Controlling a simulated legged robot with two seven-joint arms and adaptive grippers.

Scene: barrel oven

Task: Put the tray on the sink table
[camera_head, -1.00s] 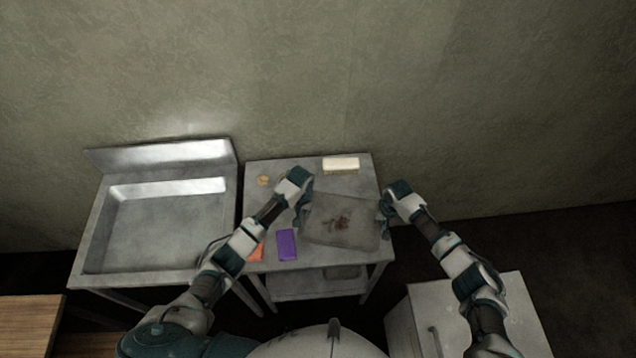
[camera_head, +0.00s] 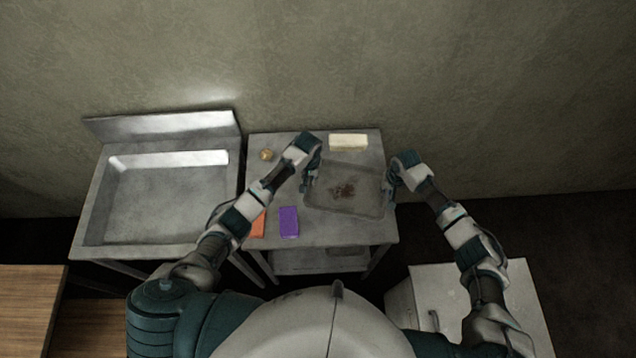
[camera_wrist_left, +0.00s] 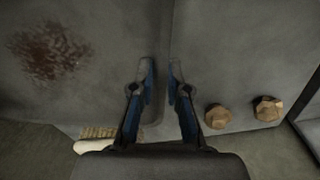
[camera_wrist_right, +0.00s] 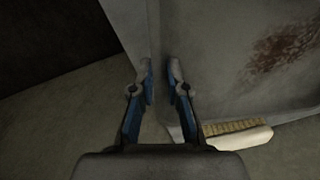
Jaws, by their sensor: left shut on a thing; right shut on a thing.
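The tray (camera_head: 368,203) is grey and shallow, with a brown stain in its middle. It shows over the right part of the metal sink table (camera_head: 335,234); I cannot tell whether its underside touches the top. My left gripper (camera_head: 311,178) is shut on the tray's left edge, and my right gripper (camera_head: 390,183) is shut on its right edge. In the left wrist view the tray (camera_wrist_left: 110,75) runs between the fingers (camera_wrist_left: 160,72). In the right wrist view the tray wall (camera_wrist_right: 205,55) stands between the fingers (camera_wrist_right: 160,70).
A pale brush (camera_head: 348,142) lies behind the tray. Small tan pieces (camera_head: 266,155), an orange item (camera_head: 258,226) and a purple block (camera_head: 289,222) lie left of it. The sink basin (camera_head: 165,205) adjoins on the left. A white cabinet (camera_head: 480,290) stands front right.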

